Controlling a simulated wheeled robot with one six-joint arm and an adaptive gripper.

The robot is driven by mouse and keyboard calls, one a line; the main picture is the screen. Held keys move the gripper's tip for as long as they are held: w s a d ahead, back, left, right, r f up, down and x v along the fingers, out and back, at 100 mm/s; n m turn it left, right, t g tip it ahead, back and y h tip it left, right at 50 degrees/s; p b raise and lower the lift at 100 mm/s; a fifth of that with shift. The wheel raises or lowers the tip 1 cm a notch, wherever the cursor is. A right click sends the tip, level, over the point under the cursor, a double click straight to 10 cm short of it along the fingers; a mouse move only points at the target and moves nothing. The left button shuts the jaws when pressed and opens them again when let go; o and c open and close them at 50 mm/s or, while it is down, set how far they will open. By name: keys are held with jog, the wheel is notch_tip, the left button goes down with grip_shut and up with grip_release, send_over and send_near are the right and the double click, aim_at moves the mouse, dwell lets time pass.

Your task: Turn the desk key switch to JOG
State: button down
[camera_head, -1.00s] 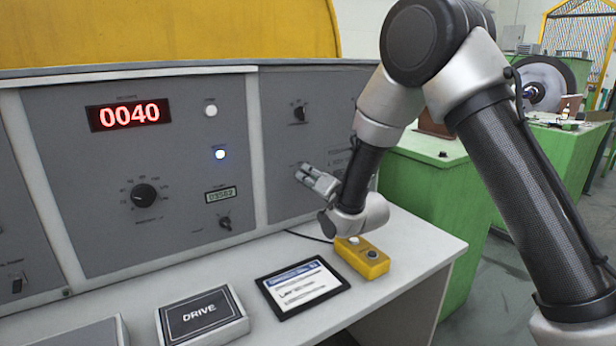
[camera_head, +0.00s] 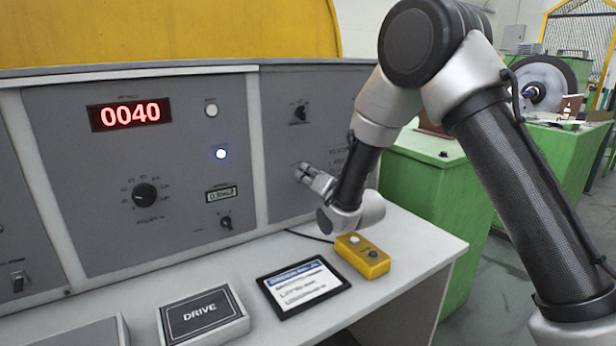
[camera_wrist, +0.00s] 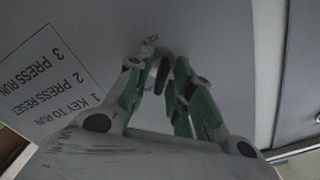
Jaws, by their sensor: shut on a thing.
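My gripper (camera_head: 304,172) is at the grey desk panel (camera_head: 285,203), to the right of the section with the red display. In the wrist view my gripper (camera_wrist: 160,66) has its two fingertips closed about a small dark piece, the key of the key switch (camera_wrist: 157,76). Part of a "KEY" label shows just beyond the fingertips. The fingers hide most of the switch, so its pointed position cannot be read.
A printed notice (camera_wrist: 48,78) on the panel reads key to run, press reset, press run. On the desk top lie a yellow button box (camera_head: 362,256), a framed card (camera_head: 303,286) and a DRIVE box (camera_head: 203,314). A green cabinet (camera_head: 435,185) stands at the right.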

jog(key=n, duration=0.4)
jog(key=shift+s+n, duration=0.1)
jog(key=shift+n, duration=0.2)
jog(key=shift+a+n, duration=0.1)
jog(key=shift+n, duration=1.5)
jog(key=c, duration=1.6)
grip_release()
jog(key=v, duration=1.2)
